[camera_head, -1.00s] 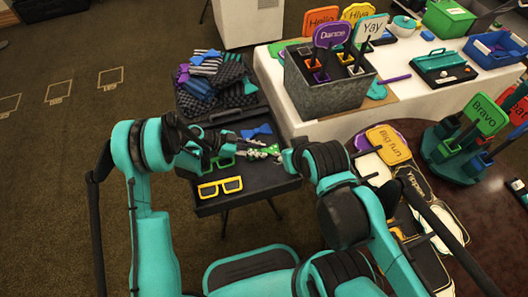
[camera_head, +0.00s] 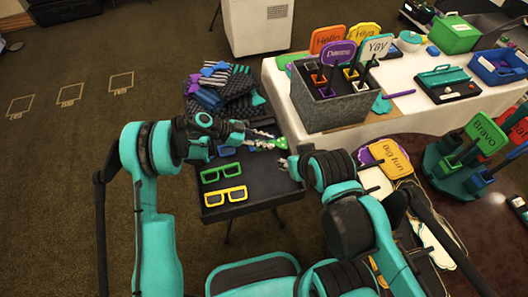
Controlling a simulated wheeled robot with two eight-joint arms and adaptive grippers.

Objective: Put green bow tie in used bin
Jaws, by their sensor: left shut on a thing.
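My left gripper (camera_head: 264,139), its arm coming in from the left, is shut on the green bow tie (camera_head: 280,143). It holds the bow tie over the back of a small black tray table. My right gripper (camera_head: 285,163) is just in front of and right of the bow tie, apart from it; its fingers are too small to judge. A green bin (camera_head: 453,37) and a blue bin (camera_head: 499,68) stand on the white table at the far right. I cannot read any label that tells which is the used bin.
The black tray table (camera_head: 255,190) holds green glasses (camera_head: 220,173), yellow glasses (camera_head: 224,196) and a blue bow tie (camera_head: 226,150). A pile of dark cloths (camera_head: 225,95) lies behind. A grey box of signs (camera_head: 325,108) stands on the white table (camera_head: 412,104).

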